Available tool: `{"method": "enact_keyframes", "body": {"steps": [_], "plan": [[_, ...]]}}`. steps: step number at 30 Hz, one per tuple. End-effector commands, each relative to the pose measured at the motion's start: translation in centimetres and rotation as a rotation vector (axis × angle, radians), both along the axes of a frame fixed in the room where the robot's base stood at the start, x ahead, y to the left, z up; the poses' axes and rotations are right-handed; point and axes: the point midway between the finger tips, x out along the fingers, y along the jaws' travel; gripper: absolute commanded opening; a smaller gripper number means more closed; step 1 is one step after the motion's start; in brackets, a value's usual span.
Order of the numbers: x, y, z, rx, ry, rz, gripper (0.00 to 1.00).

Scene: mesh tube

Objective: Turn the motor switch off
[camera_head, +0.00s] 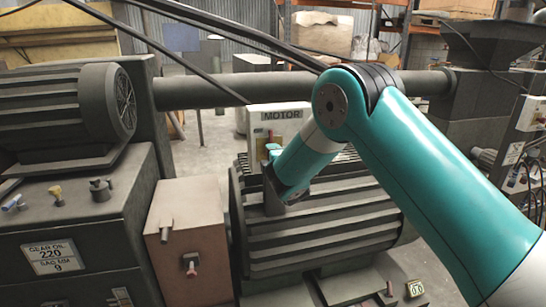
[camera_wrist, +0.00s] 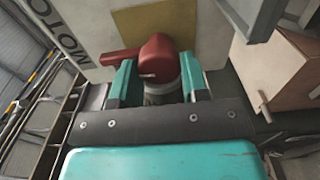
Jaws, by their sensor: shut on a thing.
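The motor switch box (camera_head: 282,116), pale and marked "MOTOR", stands on the ribbed grey motor (camera_head: 320,232) in the head view. In the wrist view its light panel (camera_wrist: 92,18) shows part of the same lettering. The red switch (camera_wrist: 158,56) sits over a yellow plate (camera_wrist: 150,25), with its lever (camera_wrist: 116,57) pointing left in that view. My gripper (camera_wrist: 157,80) is shut on the red switch, one teal finger on each side.
A brownish box (camera_head: 188,240) with small valves stands left of the motor. The gear oil unit (camera_head: 75,230) is at far left. A thick horizontal pipe (camera_head: 205,90) runs behind the switch box. Another switch box (camera_head: 531,113) is at the right edge.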

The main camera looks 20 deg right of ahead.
Motion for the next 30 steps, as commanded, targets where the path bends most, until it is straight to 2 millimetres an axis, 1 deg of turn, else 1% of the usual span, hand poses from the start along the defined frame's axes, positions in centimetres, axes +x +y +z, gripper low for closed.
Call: {"method": "enact_keyframes", "body": {"steps": [2,3,5,6,14,17,19,23,30], "plan": [[0.0,0.1,0.0,-0.001,0.000,0.002,0.18],[0.0,0.1,0.0,-0.001,0.000,0.002,0.48],[0.0,0.1,0.0,-0.001,0.000,0.002,0.62],[0.0,0.1,0.0,0.000,0.000,0.002,0.67],[-0.1,0.0,0.0,0.000,0.000,0.001,0.67],[-0.6,0.1,-0.2,0.000,0.002,0.001,0.67],[-1.4,0.1,-0.3,-0.001,0.002,0.001,0.67],[-4.1,0.2,-0.6,-0.003,0.002,0.003,0.67],[-10.4,0.2,-0.9,-0.002,0.001,0.006,0.67]]}}
